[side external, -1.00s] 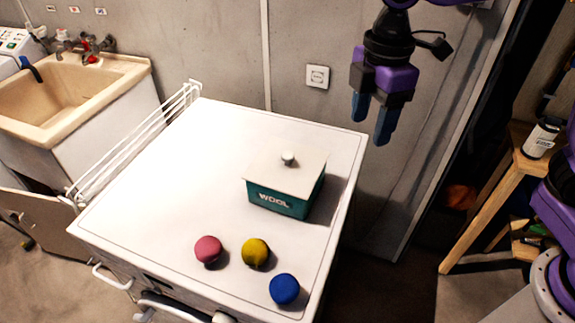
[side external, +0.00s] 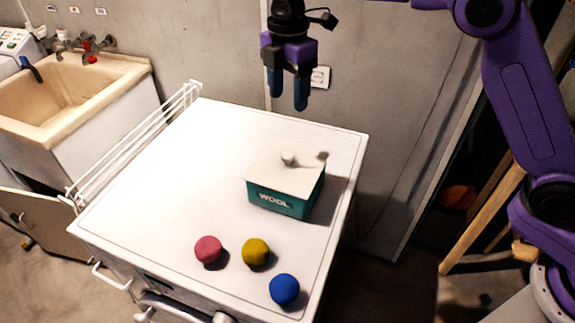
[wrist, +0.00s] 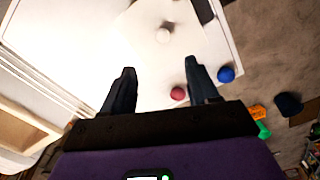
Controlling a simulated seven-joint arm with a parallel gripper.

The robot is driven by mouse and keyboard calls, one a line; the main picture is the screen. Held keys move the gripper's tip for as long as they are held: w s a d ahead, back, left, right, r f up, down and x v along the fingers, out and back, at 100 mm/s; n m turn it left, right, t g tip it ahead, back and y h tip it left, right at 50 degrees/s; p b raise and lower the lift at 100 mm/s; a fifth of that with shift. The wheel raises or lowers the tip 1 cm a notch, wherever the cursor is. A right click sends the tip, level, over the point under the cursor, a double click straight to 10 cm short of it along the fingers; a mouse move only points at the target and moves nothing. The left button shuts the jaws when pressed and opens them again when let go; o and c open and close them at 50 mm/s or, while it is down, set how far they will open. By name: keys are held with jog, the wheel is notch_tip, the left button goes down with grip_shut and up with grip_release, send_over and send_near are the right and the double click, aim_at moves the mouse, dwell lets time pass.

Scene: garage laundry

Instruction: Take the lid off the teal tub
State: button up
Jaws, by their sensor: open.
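The teal tub (side external: 281,203), marked WOOL, stands on the white machine top. Its pale lid (side external: 275,174) lies on it, with a small round knob (side external: 288,158) in the middle. In the wrist view the lid (wrist: 185,58) and knob (wrist: 163,36) show beyond my fingers, washed out against the white top. My gripper (side external: 288,92) is open and empty, fingers pointing down, well above the tub. It also shows in the wrist view (wrist: 160,88). The tub's far sides are hidden in the side view.
A pink ball (side external: 208,249), a yellow ball (side external: 256,251) and a blue ball (side external: 284,289) lie near the front of the white top (side external: 150,190). A wire rack (side external: 135,145) and a sink (side external: 70,95) are on the left. The top's left half is clear.

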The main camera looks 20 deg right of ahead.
send_over(288, 155)
jog(key=f, duration=0.9)
jog(key=shift+w+d+f, duration=0.15)
jog(key=shift+w+d, duration=0.05)
jog(key=shift+w, duration=0.15)
jog(key=shift+s+a+f, duration=0.1)
jog(key=shift+s+f, duration=0.05)
jog(key=shift+f, duration=1.2)
jog(key=shift+s+a+f, duration=0.1)
jog(key=shift+f, duration=1.2)
grip_shut()
